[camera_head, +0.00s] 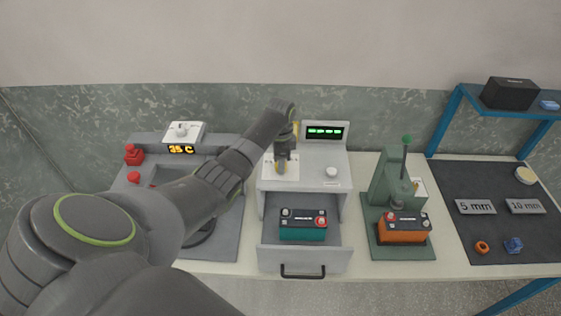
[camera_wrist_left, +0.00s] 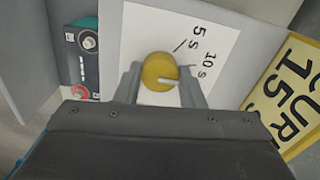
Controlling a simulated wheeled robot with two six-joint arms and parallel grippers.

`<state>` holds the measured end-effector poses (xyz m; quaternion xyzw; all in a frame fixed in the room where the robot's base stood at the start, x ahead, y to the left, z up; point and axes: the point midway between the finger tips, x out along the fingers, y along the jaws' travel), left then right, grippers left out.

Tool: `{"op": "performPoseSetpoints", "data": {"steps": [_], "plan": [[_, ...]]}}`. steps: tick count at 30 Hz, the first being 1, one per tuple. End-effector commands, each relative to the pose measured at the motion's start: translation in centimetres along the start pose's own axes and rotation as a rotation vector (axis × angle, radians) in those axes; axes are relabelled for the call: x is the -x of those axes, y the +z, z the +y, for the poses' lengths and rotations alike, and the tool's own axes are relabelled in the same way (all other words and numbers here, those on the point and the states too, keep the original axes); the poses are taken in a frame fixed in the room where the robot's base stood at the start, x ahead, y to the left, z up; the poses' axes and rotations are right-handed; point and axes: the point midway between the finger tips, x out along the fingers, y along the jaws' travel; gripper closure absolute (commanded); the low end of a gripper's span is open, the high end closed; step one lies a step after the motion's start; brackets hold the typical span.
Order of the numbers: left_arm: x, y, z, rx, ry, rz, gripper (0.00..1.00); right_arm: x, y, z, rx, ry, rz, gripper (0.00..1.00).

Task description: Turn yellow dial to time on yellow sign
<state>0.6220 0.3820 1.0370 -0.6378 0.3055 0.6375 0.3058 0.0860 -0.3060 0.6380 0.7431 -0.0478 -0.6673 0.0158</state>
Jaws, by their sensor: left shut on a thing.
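The yellow dial (camera_wrist_left: 157,68) sits on a white plate (camera_wrist_left: 208,22) with printed marks "5 s" and "10 s". Its white pointer line points right in the left wrist view, near the right finger; marks beyond 10 s are hidden. My left gripper (camera_wrist_left: 161,82) is shut on the dial, one finger on each side. In the head view my left gripper (camera_head: 281,161) reaches down onto the dial on top of the grey machine. The yellow sign (camera_wrist_left: 289,92) is cut off by the frame edge; "CUR" and "15" are readable. My right gripper is not in view.
The grey machine has an open drawer (camera_head: 268,257) holding a teal battery (camera_head: 302,231), a green display (camera_head: 325,132) and a white knob (camera_head: 332,172). A green press (camera_head: 385,183) with an orange battery (camera_head: 402,233) stands right. Red buttons (camera_head: 133,155) are left.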

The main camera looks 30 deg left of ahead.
Motion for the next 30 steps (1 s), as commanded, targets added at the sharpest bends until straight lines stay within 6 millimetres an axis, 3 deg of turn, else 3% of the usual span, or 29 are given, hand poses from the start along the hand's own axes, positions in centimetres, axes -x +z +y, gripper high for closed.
{"op": "performPoseSetpoints", "data": {"steps": [15,30], "plan": [[0.01,-0.09,0.01,-0.409,-0.001,0.002,0.87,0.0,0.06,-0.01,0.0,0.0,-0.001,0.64],[-0.01,-0.09,0.04,-0.537,0.0,0.002,0.87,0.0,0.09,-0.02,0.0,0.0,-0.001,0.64]]}}
